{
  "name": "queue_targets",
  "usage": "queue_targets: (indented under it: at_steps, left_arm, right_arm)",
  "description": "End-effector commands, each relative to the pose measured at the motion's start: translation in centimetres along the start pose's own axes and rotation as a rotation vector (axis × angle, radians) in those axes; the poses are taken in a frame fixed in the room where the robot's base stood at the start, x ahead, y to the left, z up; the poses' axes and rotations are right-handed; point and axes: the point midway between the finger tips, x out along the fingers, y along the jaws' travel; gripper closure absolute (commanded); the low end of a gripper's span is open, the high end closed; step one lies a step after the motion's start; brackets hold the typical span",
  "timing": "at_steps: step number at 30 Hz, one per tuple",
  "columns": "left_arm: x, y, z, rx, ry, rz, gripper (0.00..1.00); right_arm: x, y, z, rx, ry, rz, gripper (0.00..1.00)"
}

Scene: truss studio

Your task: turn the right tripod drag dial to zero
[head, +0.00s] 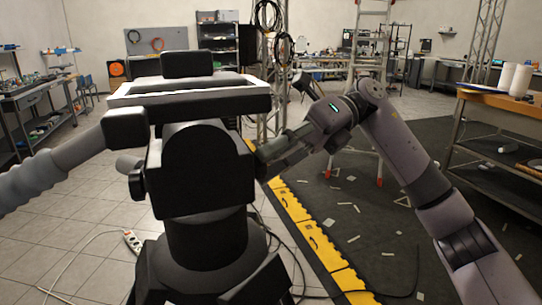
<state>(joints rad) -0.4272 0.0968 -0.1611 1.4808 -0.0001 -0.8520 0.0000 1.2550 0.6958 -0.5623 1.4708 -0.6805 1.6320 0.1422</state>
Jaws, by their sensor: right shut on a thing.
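The black tripod head (200,170) fills the middle foreground of the head view, upright, with a light-edged plate (190,86) on top. My right gripper (268,160) reaches in from the right, and its fingers are shut at the right side of the tripod head. The right drag dial is mostly hidden by the fingers and the tripod body, so its marks and setting cannot be read. A smaller black knob (136,182) sticks out on the left side. A grey ribbed handle (45,178) runs from the head to the left edge. My left gripper does not show.
Yellow cable ramp (312,240) and loose cables lie on the floor right of the tripod. A power strip (131,241) lies at left. A ladder (370,90) and truss stand behind. A wooden-topped workbench (500,102) is at right. Tiled floor at left is mostly free.

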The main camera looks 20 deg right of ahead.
Motion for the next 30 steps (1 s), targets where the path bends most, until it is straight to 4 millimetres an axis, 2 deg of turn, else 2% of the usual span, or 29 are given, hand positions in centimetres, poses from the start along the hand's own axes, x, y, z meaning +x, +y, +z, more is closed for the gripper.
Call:
queue_targets:
  at_steps: [13, 14, 22, 30]
  left_arm:
    - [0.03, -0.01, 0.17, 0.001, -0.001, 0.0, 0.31]
    - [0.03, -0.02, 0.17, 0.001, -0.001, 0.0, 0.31]
    - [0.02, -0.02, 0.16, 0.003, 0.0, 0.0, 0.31]
    - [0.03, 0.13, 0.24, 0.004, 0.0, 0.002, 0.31]
  right_arm:
    - [0.07, -0.09, -0.09, -0.006, 0.004, -0.004, 0.97]
    - [0.07, -0.09, -0.09, -0.006, 0.004, -0.004, 0.67]
    - [0.04, -0.05, -0.05, -0.006, 0.002, -0.003, 0.49]
    - [0.0, -0.01, -0.02, -0.006, 0.001, -0.003, 0.49]
